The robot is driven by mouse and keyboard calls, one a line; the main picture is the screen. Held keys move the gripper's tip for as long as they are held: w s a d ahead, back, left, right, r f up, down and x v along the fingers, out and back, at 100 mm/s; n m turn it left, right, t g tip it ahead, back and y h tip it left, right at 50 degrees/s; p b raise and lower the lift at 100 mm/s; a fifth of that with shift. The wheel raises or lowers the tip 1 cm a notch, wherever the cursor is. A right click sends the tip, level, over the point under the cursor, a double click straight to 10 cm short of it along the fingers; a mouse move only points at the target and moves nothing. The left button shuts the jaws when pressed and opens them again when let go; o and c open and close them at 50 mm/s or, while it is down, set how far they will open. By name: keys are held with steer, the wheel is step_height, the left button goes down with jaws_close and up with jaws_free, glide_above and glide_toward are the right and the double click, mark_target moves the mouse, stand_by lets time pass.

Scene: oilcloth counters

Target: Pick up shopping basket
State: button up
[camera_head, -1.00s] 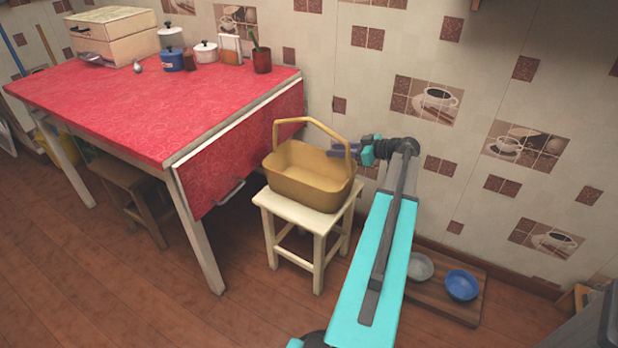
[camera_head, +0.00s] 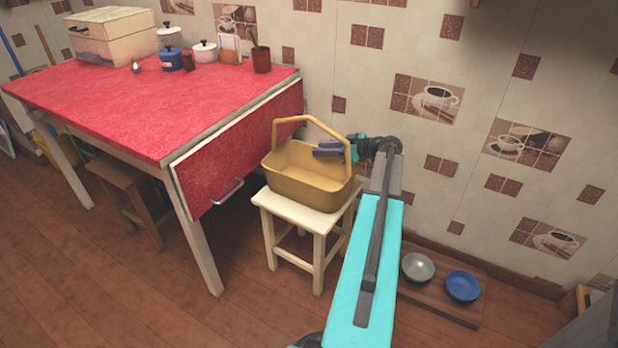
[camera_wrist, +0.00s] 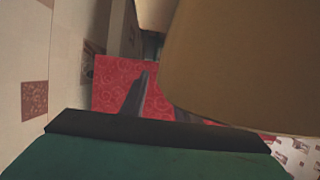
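The shopping basket (camera_head: 308,180) is yellow-brown with an arched handle. It stands upright on a small white stool (camera_head: 300,216) in the head view. My gripper (camera_head: 326,150) is at the right side of the handle, its dark fingers reaching past the handle's right upright, above the basket's rim. In the wrist view, a large yellow-brown part of the basket (camera_wrist: 240,65) fills the upper right and covers part of one finger. The fingers (camera_wrist: 160,95) show apart, with red between them. Contact with the handle cannot be told.
A table with a red cloth (camera_head: 160,105) stands left of the stool, its drop leaf (camera_head: 240,150) hanging close to the basket. The tiled wall (camera_head: 420,60) is close behind. A grey bowl (camera_head: 418,267) and a blue bowl (camera_head: 462,286) sit on a floor board at right.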

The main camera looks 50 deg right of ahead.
steer(key=shift+w+f, duration=0.15)
steer(key=shift+w, duration=0.2)
steer(key=shift+a, duration=0.1)
jaws_close()
stand_by(1.5)
